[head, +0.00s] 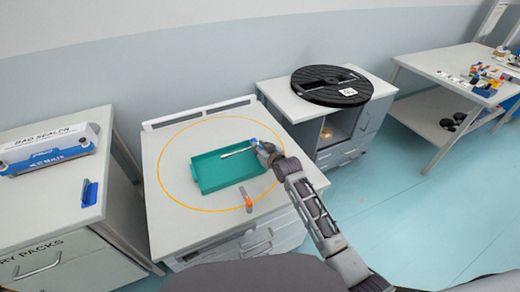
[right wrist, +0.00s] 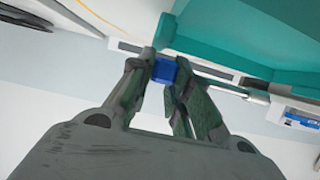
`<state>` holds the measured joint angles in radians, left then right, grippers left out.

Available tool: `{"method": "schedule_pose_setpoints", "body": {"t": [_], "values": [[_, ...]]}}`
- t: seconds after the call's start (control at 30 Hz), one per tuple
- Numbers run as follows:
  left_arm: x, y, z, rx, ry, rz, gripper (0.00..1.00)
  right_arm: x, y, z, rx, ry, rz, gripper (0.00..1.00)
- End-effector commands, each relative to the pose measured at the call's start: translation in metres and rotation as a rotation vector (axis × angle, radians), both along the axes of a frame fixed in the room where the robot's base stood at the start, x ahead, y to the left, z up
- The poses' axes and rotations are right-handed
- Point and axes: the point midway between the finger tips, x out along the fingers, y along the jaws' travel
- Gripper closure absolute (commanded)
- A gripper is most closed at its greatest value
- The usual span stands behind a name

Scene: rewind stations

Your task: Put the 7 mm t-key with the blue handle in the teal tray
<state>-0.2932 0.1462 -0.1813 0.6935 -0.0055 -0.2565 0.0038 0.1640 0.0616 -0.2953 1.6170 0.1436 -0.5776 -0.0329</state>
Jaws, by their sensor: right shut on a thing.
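The teal tray (head: 207,186) lies on the white table in the head view; its side also fills the upper right of the right wrist view (right wrist: 250,38). The t-key has a blue handle (head: 254,141) and a thin silver shaft (head: 237,152). My right gripper (head: 263,152) is shut on the blue handle, which shows between the fingertips in the right wrist view (right wrist: 165,71). The shaft points left across the tray's far right part. I cannot tell how high it is above the tray. My left gripper is not in view.
A small tool with an orange end (head: 248,203) stands or lies near the tray's front right. An orange ring (head: 160,180) is marked around the tray. A cabinet with a black reel (head: 335,87) is at the right; a bag sealer (head: 45,150) is at the left.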

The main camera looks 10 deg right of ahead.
Motion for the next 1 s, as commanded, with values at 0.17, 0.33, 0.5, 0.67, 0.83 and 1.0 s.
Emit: {"method": "schedule_pose_setpoints", "body": {"t": [0.17,0.33,0.5,0.67,0.83,1.0], "values": [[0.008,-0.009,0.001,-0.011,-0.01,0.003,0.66,0.0,0.0,0.0,0.001,-0.002,0.0,1.0],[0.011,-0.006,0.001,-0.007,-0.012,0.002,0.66,0.0,0.0,-0.001,0.0,-0.001,0.0,1.0],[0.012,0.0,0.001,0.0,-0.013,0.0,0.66,0.0,0.0,-0.004,0.0,-0.001,0.0,1.0],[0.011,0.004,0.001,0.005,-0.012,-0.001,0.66,0.0,0.0,-0.007,0.0,0.0,0.0,1.0],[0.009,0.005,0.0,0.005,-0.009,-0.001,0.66,0.0,0.0,-0.012,0.0,0.002,0.0,1.0],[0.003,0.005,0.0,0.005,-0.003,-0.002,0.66,-0.001,0.0,-0.016,-0.001,0.007,0.001,1.0]]}}
